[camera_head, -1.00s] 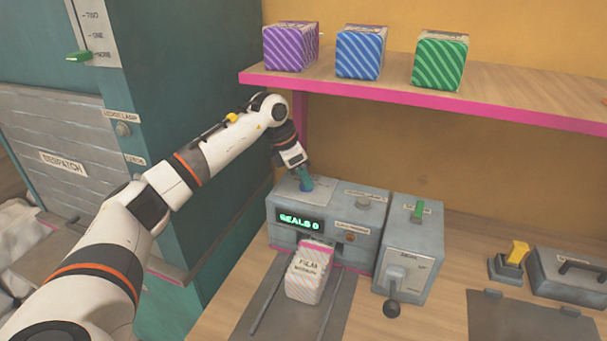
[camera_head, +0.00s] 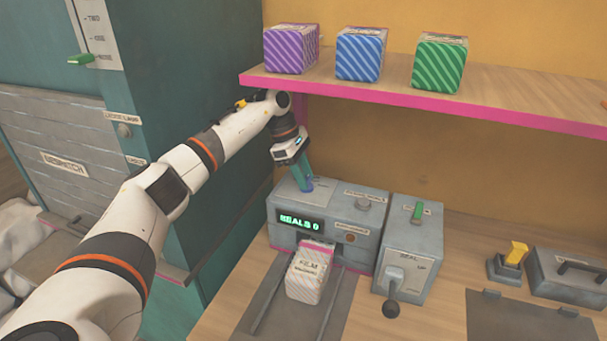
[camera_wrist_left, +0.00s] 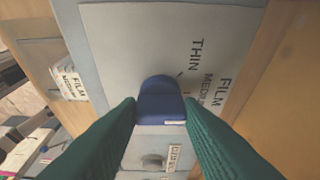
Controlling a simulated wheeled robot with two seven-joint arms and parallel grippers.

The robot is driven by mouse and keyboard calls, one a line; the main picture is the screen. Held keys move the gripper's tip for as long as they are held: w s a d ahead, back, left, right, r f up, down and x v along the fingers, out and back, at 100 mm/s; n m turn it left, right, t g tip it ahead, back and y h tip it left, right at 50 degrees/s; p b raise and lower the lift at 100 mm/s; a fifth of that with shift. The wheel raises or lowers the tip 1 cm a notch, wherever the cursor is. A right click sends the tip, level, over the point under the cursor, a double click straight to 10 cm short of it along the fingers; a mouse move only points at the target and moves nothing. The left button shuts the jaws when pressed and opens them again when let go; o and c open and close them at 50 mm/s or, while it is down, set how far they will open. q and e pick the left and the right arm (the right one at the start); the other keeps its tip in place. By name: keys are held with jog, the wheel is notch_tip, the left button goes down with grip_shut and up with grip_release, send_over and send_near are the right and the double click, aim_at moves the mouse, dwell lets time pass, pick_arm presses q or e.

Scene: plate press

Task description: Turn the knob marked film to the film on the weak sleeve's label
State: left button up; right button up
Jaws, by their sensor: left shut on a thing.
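My left gripper (camera_head: 306,177) reaches down onto the top of the grey press (camera_head: 347,222) and is shut on the blue film knob (camera_wrist_left: 160,98). Its green fingers stand on either side of the knob in the left wrist view. The plate beside the knob reads FILM, THIN and MEDIUM; a further mark is partly hidden by the knob. The pale striped sleeve (camera_head: 308,283) lies at the press's front opening, with a label reading FILM; its second line is small and looks like MEDIUM. My right gripper is not in view.
A grey box with a SEAL lever (camera_head: 392,285) stands right of the press. Purple (camera_head: 290,50), blue (camera_head: 359,55) and green (camera_head: 438,62) striped boxes sit on the shelf (camera_head: 480,103) above. A teal cabinet (camera_head: 190,110) stands left of the press.

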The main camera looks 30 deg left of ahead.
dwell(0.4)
pick_arm(q)
jog(key=o, duration=1)
